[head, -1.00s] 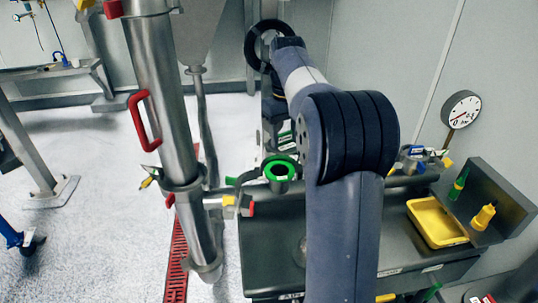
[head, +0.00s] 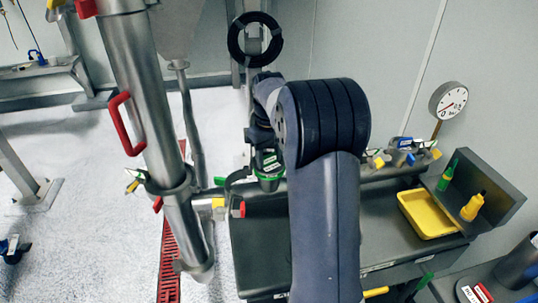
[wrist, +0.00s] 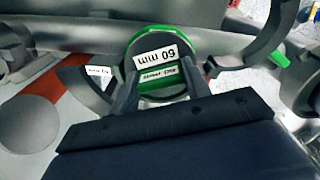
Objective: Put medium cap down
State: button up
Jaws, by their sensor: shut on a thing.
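The medium cap (wrist: 145,42) is a dark disc with a green rim and a white "60 mm" label, seen in the wrist view. My gripper (wrist: 163,75) is shut on it, with one finger on each side of its raised green middle. The gripper covers much of this opening and the cap cannot be made out clearly there. I cannot tell whether the cap touches the opening or hangs just above it.
The steel column (head: 150,110) with a red handle (head: 126,124) stands close on the left. A dark bench carries a yellow tray (head: 432,232) and yellow and green bottles on the right. Grey clamp parts (wrist: 262,35) lie near the cap.

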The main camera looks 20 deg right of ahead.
aim_at(269, 155)
jog(key=shift+f, duration=0.3)
jog(key=o, duration=1.1)
notch_tip(269, 155, up, 13)
jog(key=shift+f, duration=0.15)
